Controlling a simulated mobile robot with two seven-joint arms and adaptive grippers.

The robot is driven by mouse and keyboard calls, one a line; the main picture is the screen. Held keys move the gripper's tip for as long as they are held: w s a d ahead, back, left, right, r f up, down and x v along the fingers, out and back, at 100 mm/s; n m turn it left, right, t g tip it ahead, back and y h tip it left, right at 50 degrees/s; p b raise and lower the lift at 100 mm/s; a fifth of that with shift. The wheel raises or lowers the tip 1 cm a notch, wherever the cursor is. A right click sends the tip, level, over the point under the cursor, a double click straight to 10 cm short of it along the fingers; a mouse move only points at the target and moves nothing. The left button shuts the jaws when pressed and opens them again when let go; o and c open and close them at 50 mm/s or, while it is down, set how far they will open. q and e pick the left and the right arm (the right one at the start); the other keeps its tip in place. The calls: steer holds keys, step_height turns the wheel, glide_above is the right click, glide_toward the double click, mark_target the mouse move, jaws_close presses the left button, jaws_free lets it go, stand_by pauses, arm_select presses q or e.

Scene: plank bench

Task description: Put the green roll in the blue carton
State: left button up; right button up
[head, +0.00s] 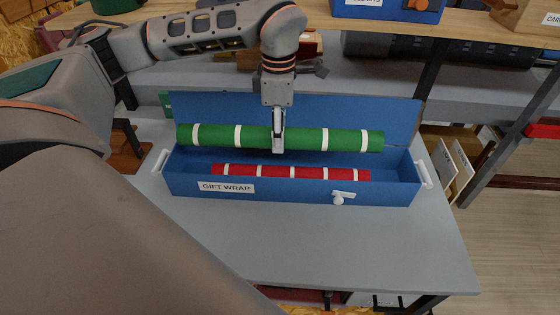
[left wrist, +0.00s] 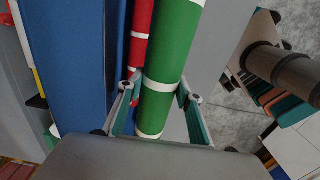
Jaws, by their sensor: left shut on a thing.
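The green roll (head: 306,139) with white bands is held level in my left gripper (head: 278,146), which is shut on it near its middle. In the head view the roll shows above the open blue carton (head: 290,193), along the carton's length. The carton is labelled GIFT WRAP, its lid (head: 390,112) stands up at the back, and a red roll (head: 275,172) with white bands lies inside. The left wrist view shows the green roll (left wrist: 172,65) between the two fingers, with the red roll (left wrist: 139,40) beside it. My right gripper is out of view.
The carton stands on a grey bench top (head: 300,245) with clear room in front. A white latch (head: 341,197) is on its front and a white handle (head: 423,170) on its right end. A wooden shelf (head: 395,22) with another blue box (head: 385,10) is behind.

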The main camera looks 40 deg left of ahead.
arm_select(q)
step_height(320, 180, down, 9)
steer(key=shift+p, duration=0.3)
steer(key=shift+f, duration=0.15)
steer(key=shift+f+b, duration=0.35)
steer(key=shift+f, duration=0.25)
steer(key=o, duration=1.2)
steer(key=shift+r, duration=0.1)
step_height(320, 180, up, 13)
steer(key=shift+r, duration=0.1)
